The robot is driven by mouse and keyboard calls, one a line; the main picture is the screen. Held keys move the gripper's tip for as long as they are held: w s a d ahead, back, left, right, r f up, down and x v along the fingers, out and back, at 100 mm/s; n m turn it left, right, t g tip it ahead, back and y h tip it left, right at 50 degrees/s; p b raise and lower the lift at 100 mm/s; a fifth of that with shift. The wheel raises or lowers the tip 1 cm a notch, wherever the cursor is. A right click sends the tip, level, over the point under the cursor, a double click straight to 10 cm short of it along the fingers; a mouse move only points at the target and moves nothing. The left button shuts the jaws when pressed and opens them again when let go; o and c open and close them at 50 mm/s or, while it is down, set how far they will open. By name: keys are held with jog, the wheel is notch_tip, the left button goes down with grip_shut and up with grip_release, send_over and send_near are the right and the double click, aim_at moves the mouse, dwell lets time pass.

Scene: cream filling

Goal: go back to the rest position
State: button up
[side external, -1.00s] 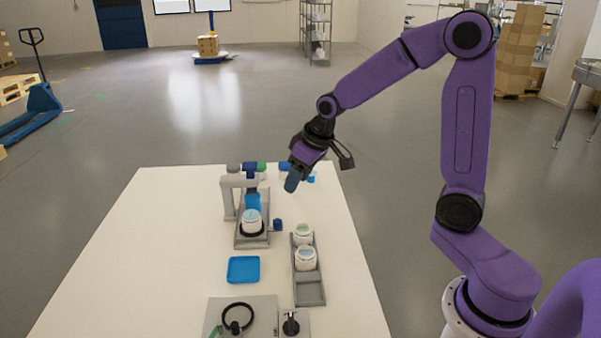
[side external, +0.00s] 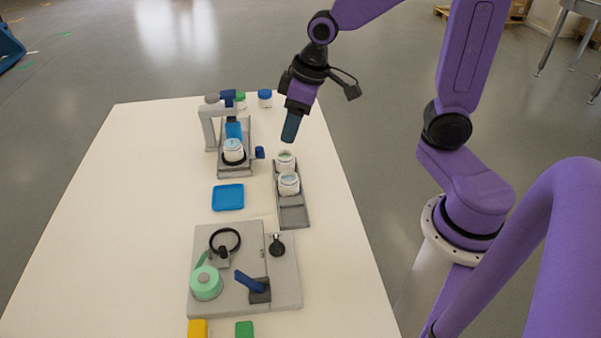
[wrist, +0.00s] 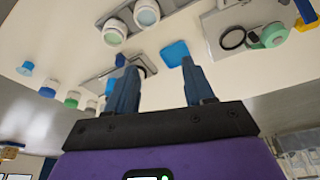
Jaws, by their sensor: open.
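My gripper (side external: 291,127) hangs in the air above the far right part of the white table (side external: 140,200), near the jar tray. In the wrist view its two blue fingers (wrist: 156,92) stand apart with nothing between them. Two white jars, a far one (side external: 286,160) and a near one (side external: 289,183), stand in the grey tray (side external: 293,216), whose near compartment is empty. Another white jar (side external: 233,150) stands in the grey filling station (side external: 209,125) with its blue part above the jar.
A blue square tray (side external: 228,197) lies mid-table. A grey fixture (side external: 235,300) with a black ring, a green round part (side external: 206,283) and a blue lever (side external: 249,281) is at the front. Yellow (side external: 197,328) and green (side external: 244,329) blocks lie nearer. Small jars with coloured lids (side external: 265,98) stand at the far edge.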

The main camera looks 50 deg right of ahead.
jog(key=s+n+g+h, duration=0.1)
jog(key=s+n, duration=0.6)
jog(key=s, duration=1.3)
jog(key=shift+s+a+f+g, duration=0.3)
jog(key=shift+f+g, duration=0.15)
jog(key=shift+g, duration=0.35)
